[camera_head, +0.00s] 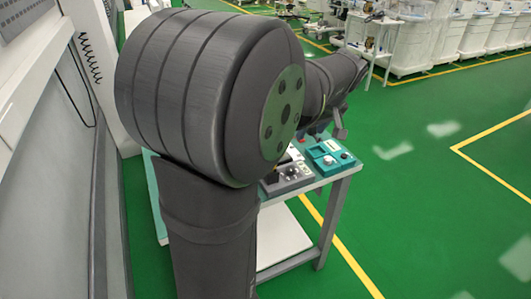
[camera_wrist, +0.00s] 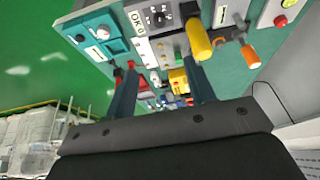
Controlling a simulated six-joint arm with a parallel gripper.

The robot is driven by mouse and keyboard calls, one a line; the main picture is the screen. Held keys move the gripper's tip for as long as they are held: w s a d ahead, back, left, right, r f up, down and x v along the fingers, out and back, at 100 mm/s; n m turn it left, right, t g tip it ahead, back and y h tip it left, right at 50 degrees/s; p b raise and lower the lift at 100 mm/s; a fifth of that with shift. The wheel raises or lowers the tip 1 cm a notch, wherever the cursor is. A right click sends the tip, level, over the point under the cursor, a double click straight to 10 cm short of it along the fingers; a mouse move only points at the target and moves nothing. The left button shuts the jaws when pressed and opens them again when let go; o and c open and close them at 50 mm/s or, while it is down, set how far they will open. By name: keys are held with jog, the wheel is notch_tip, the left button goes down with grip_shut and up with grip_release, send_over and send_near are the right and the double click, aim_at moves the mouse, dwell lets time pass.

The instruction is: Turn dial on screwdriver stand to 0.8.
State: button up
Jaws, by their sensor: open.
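In the wrist view a black dial with white markings (camera_wrist: 158,15) sits on a light panel near the top edge, beside an "OK" label. Its setting is too small to read. A yellow handle (camera_wrist: 198,40) and an orange handle (camera_wrist: 249,56) stand to its right, perhaps screwdrivers; I cannot tell for sure which unit is the screwdriver stand. My gripper (camera_wrist: 163,75) is open and empty, its two dark fingers apart and pointing toward the bench. In the head view a grey unit with a dark knob (camera_head: 289,171) shows on the bench, partly hidden by my arm.
A teal box with a white knob (camera_head: 331,158) stands at the bench's right end; it also shows in the wrist view (camera_wrist: 100,38). A red button (camera_wrist: 281,20) is at the upper right. Green floor (camera_head: 420,200) right of the bench is clear.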

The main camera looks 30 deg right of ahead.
jog(key=x, duration=0.7)
jog(key=v, duration=1)
jog(key=s+a+m, duration=0.1)
jog(key=s+a, duration=0.1)
jog(key=a, duration=0.6)
jog(key=s+a+f+m+h, duration=0.1)
jog(key=s+a, duration=0.1)
jog(key=a, duration=0.6)
jog(key=shift+s+a+f+g, duration=0.15)
jog(key=shift+f+g, duration=0.05)
jog(key=shift+g, duration=0.1)
jog(key=n+g+y, duration=0.1)
jog(key=n+g, duration=0.4)
jog(key=n, duration=1.1)
send_over(290, 168)
notch_tip(290, 168, down, 5)
notch_tip(290, 168, down, 17)
jog(key=shift+f, duration=0.1)
